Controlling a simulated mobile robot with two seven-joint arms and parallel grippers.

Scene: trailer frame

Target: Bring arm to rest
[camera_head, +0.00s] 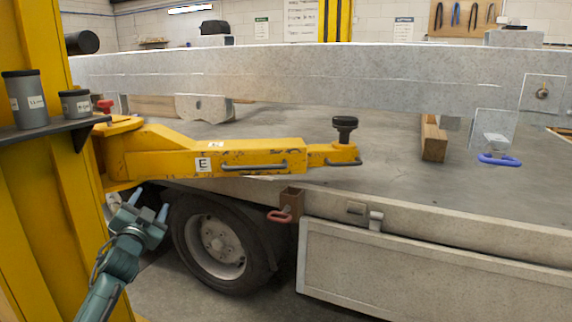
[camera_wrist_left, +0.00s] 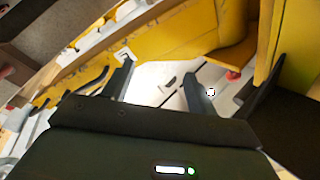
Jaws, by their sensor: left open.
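The yellow lift arm (camera_head: 225,157) with an "E" label reaches right from the yellow post (camera_head: 60,190) in the head view. It has grey handle bars and a black round pad (camera_head: 345,125) on its far end, below the grey beam (camera_head: 310,72). My left gripper (camera_head: 149,203) is below the arm's post end, in front of the wheel, open and empty. In the left wrist view its two fingers (camera_wrist_left: 158,72) are apart with nothing between them. The yellow arm (camera_wrist_left: 75,70) shows beyond them, blurred. My right gripper is in neither view.
A shelf (camera_head: 50,130) on the post holds two grey canisters. A red knob (camera_head: 104,105) is at the arm's pivot. A wheel (camera_head: 220,245), a rusty bracket (camera_head: 290,203) and a grey side panel (camera_head: 400,270) lie below the arm.

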